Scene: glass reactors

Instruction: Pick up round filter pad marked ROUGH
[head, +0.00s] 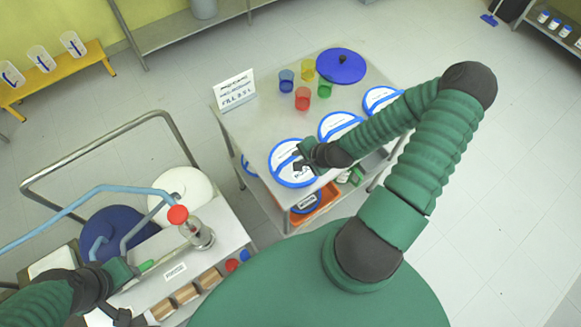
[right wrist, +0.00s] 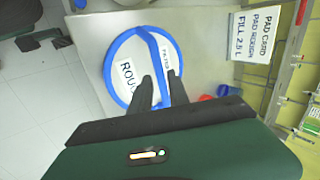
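The round filter pad marked ROUGH (right wrist: 128,48) is white with a blue rim and a raised blue bar across it. It fills the middle of the right wrist view. In the head view it is the nearest-left pad (head: 284,176) on the steel table. My right gripper (head: 301,163) is over this pad. In the right wrist view its two black fingers (right wrist: 160,76) stand apart on either side of the blue bar; contact is not clear. My left gripper (head: 128,268) is at the lower left, close to a small green handle (head: 147,265); its fingers are hard to make out.
Two similar pads (head: 338,124) (head: 380,98) lie farther along the table (head: 262,122). Coloured cups (head: 303,98), a blue lid (head: 341,66) and a card (head: 235,90) reading PAD ROUGH, FILL 2.5 L stand behind. A red-topped glass vessel (head: 198,233) is on the left cart.

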